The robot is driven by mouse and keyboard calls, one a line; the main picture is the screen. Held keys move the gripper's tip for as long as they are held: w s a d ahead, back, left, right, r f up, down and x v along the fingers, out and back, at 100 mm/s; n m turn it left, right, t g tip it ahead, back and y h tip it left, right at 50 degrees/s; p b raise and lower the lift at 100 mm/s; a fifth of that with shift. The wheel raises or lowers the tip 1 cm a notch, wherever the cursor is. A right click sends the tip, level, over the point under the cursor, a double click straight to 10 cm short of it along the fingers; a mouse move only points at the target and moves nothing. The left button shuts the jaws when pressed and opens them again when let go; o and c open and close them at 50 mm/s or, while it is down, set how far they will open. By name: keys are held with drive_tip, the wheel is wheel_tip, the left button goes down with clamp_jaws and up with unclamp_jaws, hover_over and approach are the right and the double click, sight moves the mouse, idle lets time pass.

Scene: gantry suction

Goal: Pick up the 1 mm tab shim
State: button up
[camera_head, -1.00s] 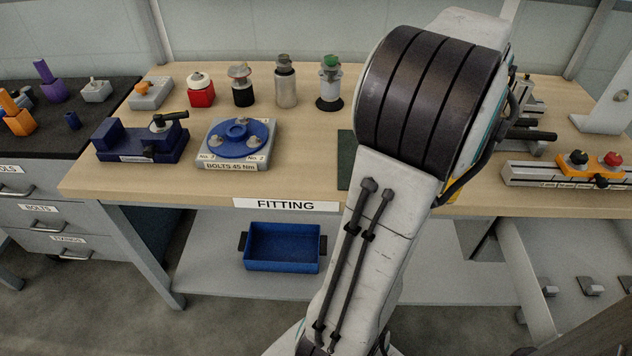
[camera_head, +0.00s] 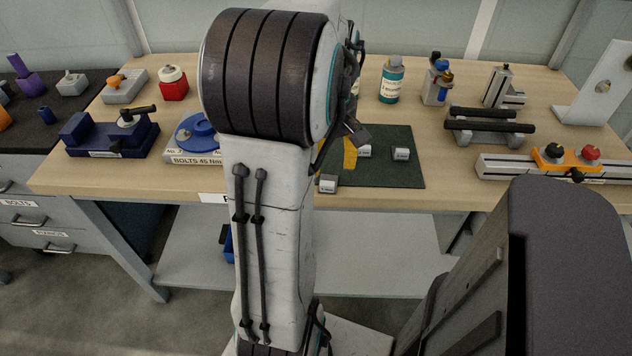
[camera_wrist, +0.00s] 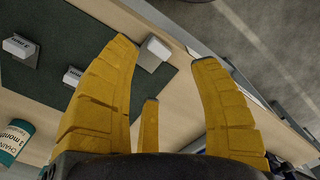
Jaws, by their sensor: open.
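Several small grey blocks with pale labels lie on a dark green mat (camera_head: 385,176). In the head view one block (camera_head: 328,183) is near the mat's front edge, one (camera_head: 401,153) is at the right, and another (camera_head: 364,151) is further back. The labels are too small to read, so I cannot tell which is the 1 mm tab shim. In the wrist view, my gripper (camera_wrist: 163,55) has its yellow fingers spread and empty, above the table's edge. One block (camera_wrist: 153,50) shows between the fingertips, close to the left one. Two more blocks (camera_wrist: 73,76) (camera_wrist: 20,48) lie outside the left finger.
Dark parallel bars (camera_head: 489,122) and a rail with orange clamp (camera_head: 567,155) are at right. A blue fixture (camera_head: 110,135) is at left. My arm hides the table's middle.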

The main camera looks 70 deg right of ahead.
sight(328, 182)
drive_tip(key=shift+w+n, duration=0.2)
drive_tip(key=shift+n, duration=0.6)
drive_tip(key=n, duration=0.4)
drive_tip(key=shift+d+n, duration=0.1)
drive_tip(key=shift+n, duration=0.3)
drive_tip(key=shift+f, duration=0.15)
drive_tip(key=shift+s+d+f+b, duration=0.1)
drive_tip(key=shift+f+b, duration=0.2)
drive_tip(key=shift+f, duration=1.5)
drive_tip(key=shift+s+d+f+b, duration=0.1)
drive_tip(key=shift+f+b, duration=0.2)
drive_tip(key=shift+f, duration=1.45)
drive_tip(key=shift+c, duration=0.3)
clamp_jaws()
